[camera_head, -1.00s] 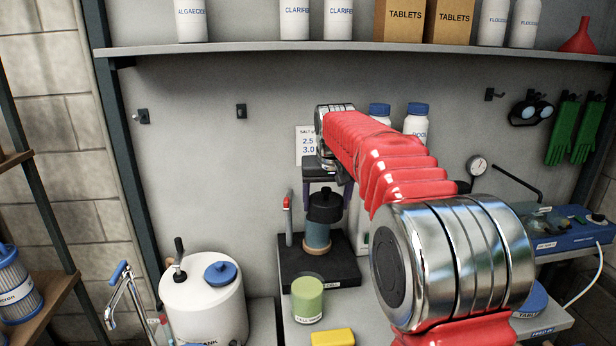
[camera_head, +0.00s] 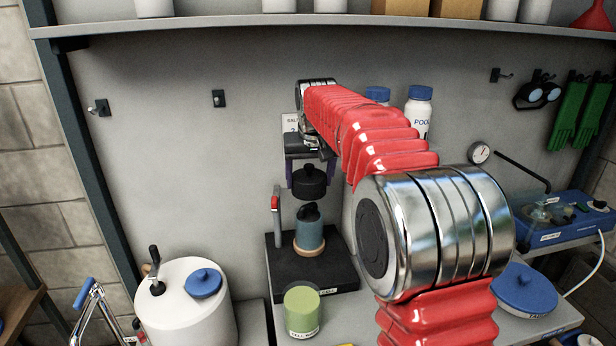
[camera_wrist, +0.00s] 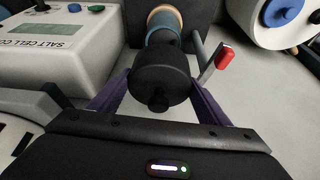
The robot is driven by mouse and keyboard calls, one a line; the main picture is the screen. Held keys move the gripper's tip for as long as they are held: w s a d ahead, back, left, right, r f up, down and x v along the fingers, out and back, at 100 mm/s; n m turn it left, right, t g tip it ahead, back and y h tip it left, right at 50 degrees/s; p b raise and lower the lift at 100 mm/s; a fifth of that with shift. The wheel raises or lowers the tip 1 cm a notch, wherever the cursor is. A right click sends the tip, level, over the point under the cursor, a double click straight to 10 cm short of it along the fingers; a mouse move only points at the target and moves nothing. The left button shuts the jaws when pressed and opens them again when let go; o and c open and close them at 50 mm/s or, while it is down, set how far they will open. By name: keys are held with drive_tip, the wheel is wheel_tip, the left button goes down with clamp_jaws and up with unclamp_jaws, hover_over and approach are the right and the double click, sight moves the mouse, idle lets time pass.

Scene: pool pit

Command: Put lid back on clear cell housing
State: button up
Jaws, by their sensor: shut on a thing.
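The black round lid (camera_head: 309,183) with a small knob hangs between the fingers of my gripper (camera_head: 309,172). In the wrist view my gripper (camera_wrist: 159,78) is shut on the lid (camera_wrist: 160,82), one purple finger on each side. The cell housing (camera_head: 309,234) stands upright on a dark base, a bluish clear cylinder with a tan bottom ring. A dark piece shows at its top. The lid is above the housing, with a visible gap between them in the head view. In the wrist view the housing (camera_wrist: 165,22) is partly hidden behind the lid.
A red-handled post (camera_head: 276,205) stands close to the housing's left; it also shows in the wrist view (camera_wrist: 223,57). A green-topped tub (camera_head: 302,310) stands in front of the dark base (camera_head: 285,272). A white tank (camera_head: 185,310) is at left. A shelf (camera_head: 330,22) runs above.

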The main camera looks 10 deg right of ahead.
sight(310, 206)
drive_tip(key=shift+f, duration=0.1)
drive_tip(key=shift+f, duration=3.1)
drive_tip(key=shift+s+r, duration=0.1)
drive_tip(key=shift+s, duration=0.05)
drive_tip(key=shift+f, duration=0.2)
idle(0.6)
drive_tip(key=o, duration=1.1)
drive_tip(key=shift+o, duration=0.6)
drive_tip(key=shift+o, duration=0.6)
drive_tip(key=shift+r, duration=0.1)
